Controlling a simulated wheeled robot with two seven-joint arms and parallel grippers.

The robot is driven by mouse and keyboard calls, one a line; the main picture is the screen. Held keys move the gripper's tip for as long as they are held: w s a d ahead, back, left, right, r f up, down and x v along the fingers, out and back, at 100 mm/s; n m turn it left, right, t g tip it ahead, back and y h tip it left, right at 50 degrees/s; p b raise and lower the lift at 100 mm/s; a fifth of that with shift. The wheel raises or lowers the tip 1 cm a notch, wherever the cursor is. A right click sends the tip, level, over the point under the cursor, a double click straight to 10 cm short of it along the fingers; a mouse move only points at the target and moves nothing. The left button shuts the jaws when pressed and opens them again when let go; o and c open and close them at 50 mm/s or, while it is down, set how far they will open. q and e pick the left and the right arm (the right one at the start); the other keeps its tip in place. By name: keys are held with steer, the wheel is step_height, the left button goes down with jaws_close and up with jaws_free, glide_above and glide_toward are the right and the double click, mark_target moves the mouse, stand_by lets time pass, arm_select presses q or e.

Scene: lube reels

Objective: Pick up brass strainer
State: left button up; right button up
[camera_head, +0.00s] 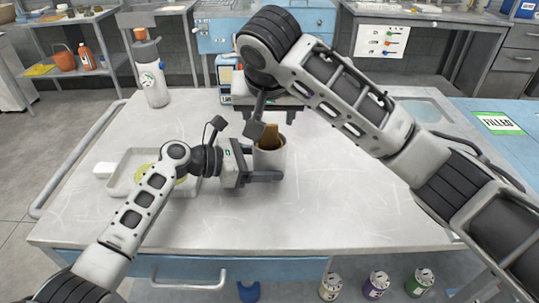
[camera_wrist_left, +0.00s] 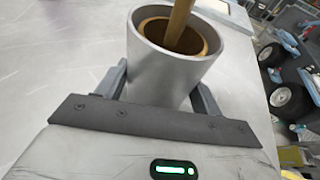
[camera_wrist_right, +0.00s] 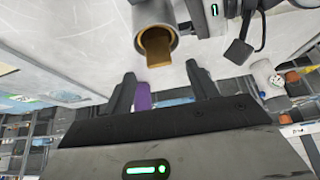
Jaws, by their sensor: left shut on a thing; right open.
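The brass strainer (camera_head: 269,139) stands inside a grey metal cup (camera_head: 271,162) on the workbench, its flat brass handle rising above the rim. The left wrist view shows the strainer's handle (camera_wrist_left: 178,22) and the cup (camera_wrist_left: 165,75) close up. My left gripper (camera_head: 266,176) is shut around the cup's outer wall, one finger on each side. My right gripper (camera_head: 277,113) is open and empty, above and behind the cup. In the right wrist view the strainer (camera_wrist_right: 157,45) lies just beyond the open fingertips (camera_wrist_right: 162,76), apart from them. The strainer's lower part is hidden in the cup.
A white tray (camera_head: 122,184) with something yellow lies at left, partly behind my left arm. A white bottle with an orange top (camera_head: 152,80) stands at the back left. The bench's front and middle right (camera_head: 350,205) are clear.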

mark_target(270, 125)
steer(key=x, duration=0.5)
jaws_close()
step_height(270, 125, up, 18)
stand_by(0.6)
arm_select(q)
steer(key=o, duration=0.8)
steer(key=shift+o, duration=0.2)
